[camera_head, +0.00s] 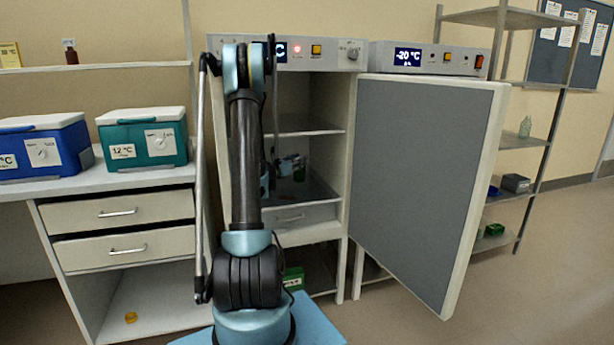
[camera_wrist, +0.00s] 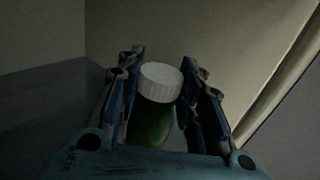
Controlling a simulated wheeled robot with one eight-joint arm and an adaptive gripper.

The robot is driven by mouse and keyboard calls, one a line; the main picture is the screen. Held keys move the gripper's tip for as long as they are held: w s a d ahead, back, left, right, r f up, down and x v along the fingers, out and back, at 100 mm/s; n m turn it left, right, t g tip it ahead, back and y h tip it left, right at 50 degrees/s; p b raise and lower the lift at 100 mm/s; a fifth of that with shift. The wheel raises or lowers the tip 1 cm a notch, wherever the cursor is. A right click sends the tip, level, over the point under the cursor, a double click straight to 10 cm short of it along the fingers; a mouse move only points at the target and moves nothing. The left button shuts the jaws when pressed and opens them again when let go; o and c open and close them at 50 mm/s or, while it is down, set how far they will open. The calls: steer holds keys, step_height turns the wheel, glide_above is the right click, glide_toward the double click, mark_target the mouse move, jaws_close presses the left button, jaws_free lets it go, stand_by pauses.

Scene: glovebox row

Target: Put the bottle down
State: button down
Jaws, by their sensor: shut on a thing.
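The bottle (camera_wrist: 150,122) is green with a ribbed white cap (camera_wrist: 161,82). In the wrist view it stands between the two fingers of my gripper (camera_wrist: 161,60), which is shut on it. Its lower part is hidden behind the gripper's body. In the head view my gripper (camera_head: 290,163) is inside an open cabinet, above a shelf (camera_head: 312,190). The bottle is too small and dark there to make out clearly, and I cannot tell whether its base touches the shelf.
A grey open door (camera_head: 420,180) stands to the right of the compartment. An upper shelf (camera_head: 318,126) is above my gripper, and a drawer (camera_head: 305,218) is below. Blue (camera_head: 45,150) and teal (camera_head: 145,142) cool boxes stand on the left bench.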

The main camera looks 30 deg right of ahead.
steer(key=d, duration=0.5)
steer(key=f, duration=0.4)
steer(key=w+f, duration=0.1)
steer(key=f, duration=0.2)
steer(key=shift+d, duration=0.4)
steer(key=c, duration=1.1)
jaws_free()
